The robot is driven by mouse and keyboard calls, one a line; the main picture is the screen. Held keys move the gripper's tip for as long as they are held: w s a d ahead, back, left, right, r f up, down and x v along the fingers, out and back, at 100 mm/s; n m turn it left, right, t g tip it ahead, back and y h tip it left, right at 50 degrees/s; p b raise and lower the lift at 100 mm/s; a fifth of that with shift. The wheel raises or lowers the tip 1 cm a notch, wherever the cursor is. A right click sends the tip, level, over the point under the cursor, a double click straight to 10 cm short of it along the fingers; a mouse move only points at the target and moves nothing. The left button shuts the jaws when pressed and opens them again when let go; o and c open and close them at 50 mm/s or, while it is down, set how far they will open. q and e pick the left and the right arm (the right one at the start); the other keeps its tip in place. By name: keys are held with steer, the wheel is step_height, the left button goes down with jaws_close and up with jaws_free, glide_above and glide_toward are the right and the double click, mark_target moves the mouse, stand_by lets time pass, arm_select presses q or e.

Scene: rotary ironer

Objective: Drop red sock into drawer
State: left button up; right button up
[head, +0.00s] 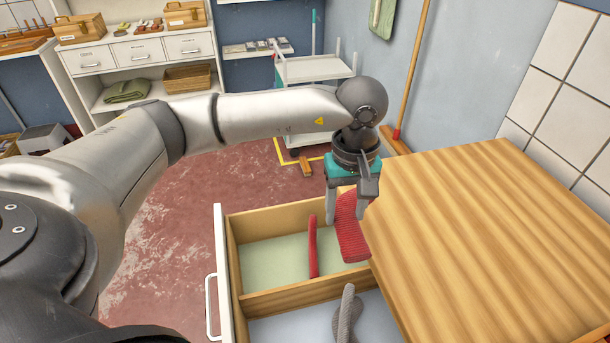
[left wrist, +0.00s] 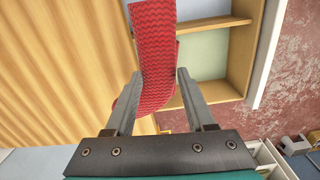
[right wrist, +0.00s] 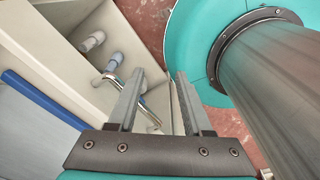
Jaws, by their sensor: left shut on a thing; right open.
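A red ribbed sock (head: 352,238) hangs from my left gripper (head: 347,212), which is shut on it above the open drawer (head: 253,222). The sock is near the drawer's right edge, close to the wooden top. In the left wrist view the sock (left wrist: 155,60) passes between the fingers (left wrist: 156,92), with the drawer's compartment (left wrist: 202,57) behind and to the right. Another red sock (head: 313,247) stands in the drawer's far, green-floored compartment. A grey sock (head: 345,313) is in the near compartment. My right gripper (right wrist: 158,76) is open and empty.
A wooden top (head: 490,235) borders the drawer on the right. A white trolley (head: 312,70) and a shelf unit (head: 135,55) stand at the back.

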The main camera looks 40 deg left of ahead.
step_height(320, 180, up, 4)
steer(key=p, duration=0.3)
arm_select(q)
steer(key=w+a+f+n+b, duration=0.3)
steer(key=a+f+n+b, duration=0.1)
steer(key=a+f+n, duration=0.4)
step_height(320, 180, down, 3)
steer(key=n, duration=0.2)
steer(key=shift+w+a+n, duration=0.2)
steer(key=shift+a+n, duration=0.1)
steer(key=shift+a, duration=0.1)
arm_select(e)
step_height(320, 180, down, 4)
steer(key=shift+f, duration=0.15)
arm_select(q)
steer(key=shift+r, duration=0.15)
steer(key=o, duration=1.4)
step_height(320, 180, up, 15)
steer(key=shift+r+p, duration=0.15)
steer(key=shift+p, duration=0.4)
arm_select(e)
steer(key=shift+r, duration=0.65)
arm_select(q)
steer(key=shift+s, duration=0.1)
arm_select(e)
steer(key=shift+d, duration=0.1)
